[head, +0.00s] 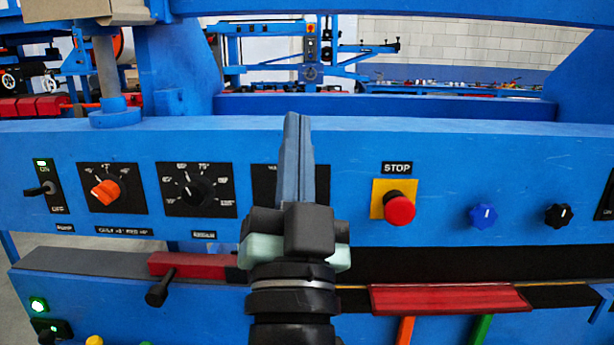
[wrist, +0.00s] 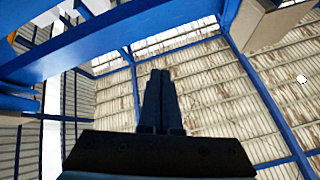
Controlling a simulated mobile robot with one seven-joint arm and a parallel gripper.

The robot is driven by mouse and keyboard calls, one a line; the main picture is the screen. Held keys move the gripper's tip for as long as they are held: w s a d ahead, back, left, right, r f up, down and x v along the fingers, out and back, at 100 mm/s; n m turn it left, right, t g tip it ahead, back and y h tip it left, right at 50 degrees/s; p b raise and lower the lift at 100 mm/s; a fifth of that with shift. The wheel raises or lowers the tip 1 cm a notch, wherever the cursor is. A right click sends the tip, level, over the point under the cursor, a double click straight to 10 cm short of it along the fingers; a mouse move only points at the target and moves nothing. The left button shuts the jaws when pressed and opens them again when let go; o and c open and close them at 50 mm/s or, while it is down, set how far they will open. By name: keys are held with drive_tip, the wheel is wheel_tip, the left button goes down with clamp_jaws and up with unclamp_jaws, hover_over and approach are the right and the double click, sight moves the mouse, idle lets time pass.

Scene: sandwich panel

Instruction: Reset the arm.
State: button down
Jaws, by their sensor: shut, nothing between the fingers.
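My gripper (head: 297,122) stands upright in the middle of the head view, in front of the blue control panel (head: 345,185). Its fingers are together and nothing is between them. In the wrist view my gripper (wrist: 161,75) points up toward the roof, its dark fingers side by side. My gripper and arm hide part of the panel, including most of a black dial plate behind the fingers. I cannot tell from these views how far the fingertips are from the panel.
The panel carries a red stop button (head: 400,209), an orange knob (head: 106,191), a black knob (head: 198,192), a toggle switch (head: 42,188) and a blue knob (head: 483,215). A red bar (head: 450,298) lies below. Blue beams (wrist: 130,42) cross overhead; open space shows beyond.

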drive_tip(key=s+d+r+n+t, duration=0.15)
drive_tip(key=s+r+n, duration=0.35)
drive_tip(key=s+r, duration=0.65)
wheel_tip(320, 180, up, 28)
drive_tip(key=w+p, duration=0.1)
drive_tip(key=p, duration=2.7)
drive_tip(key=shift+w+a+f, duration=0.2)
drive_tip(key=shift+a, duration=0.1)
